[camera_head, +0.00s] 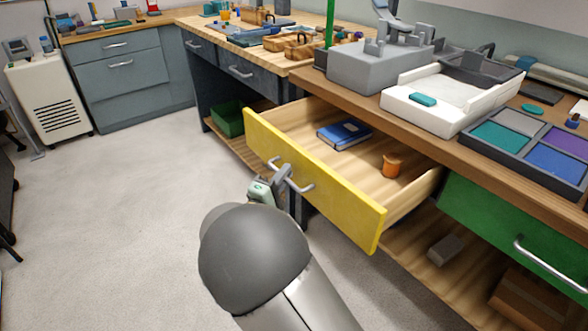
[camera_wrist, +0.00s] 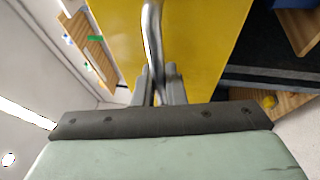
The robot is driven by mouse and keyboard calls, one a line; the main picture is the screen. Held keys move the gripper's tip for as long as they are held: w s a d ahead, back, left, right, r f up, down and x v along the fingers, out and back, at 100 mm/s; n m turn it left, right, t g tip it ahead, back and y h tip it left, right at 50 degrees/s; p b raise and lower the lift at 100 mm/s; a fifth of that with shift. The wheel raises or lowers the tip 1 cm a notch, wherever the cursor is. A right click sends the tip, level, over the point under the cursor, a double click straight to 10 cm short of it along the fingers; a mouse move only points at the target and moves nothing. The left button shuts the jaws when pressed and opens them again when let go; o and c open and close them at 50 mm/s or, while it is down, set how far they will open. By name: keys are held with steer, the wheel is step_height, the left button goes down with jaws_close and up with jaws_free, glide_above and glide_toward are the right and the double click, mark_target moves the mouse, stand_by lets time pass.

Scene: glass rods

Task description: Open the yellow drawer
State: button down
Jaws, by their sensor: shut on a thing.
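The yellow drawer (camera_head: 338,196) stands pulled well out of the workbench in the head view, with its wooden inside showing. A blue book (camera_head: 344,133) and a small orange container (camera_head: 391,166) are in it. My gripper (camera_head: 282,172) is at the metal handle (camera_head: 301,187) on the drawer's yellow front. In the wrist view my gripper's fingers (camera_wrist: 159,88) are shut on the handle bar (camera_wrist: 152,35), with the yellow front (camera_wrist: 200,45) close behind it.
A green drawer (camera_head: 508,225) is closed to the right. Below is a wooden shelf with a grey block (camera_head: 445,249) and a box (camera_head: 527,303). The bench top holds a white tray (camera_head: 440,116) and a dark tray with coloured squares (camera_head: 467,149). The floor (camera_head: 130,220) to the left is clear.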

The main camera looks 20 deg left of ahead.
steer(key=s+a, duration=0.4)
steer(key=s, duration=0.3)
steer(key=shift+b, duration=0.4)
steer(key=c, duration=1.8)
jaws_free()
steer(key=shift+o, duration=0.2)
steer(key=shift+s, duration=0.1)
steer(key=p+v, duration=0.2)
steer(key=v, duration=1.5)
steer(key=shift+s+f, duration=0.15)
steer(key=shift+s, duration=0.05)
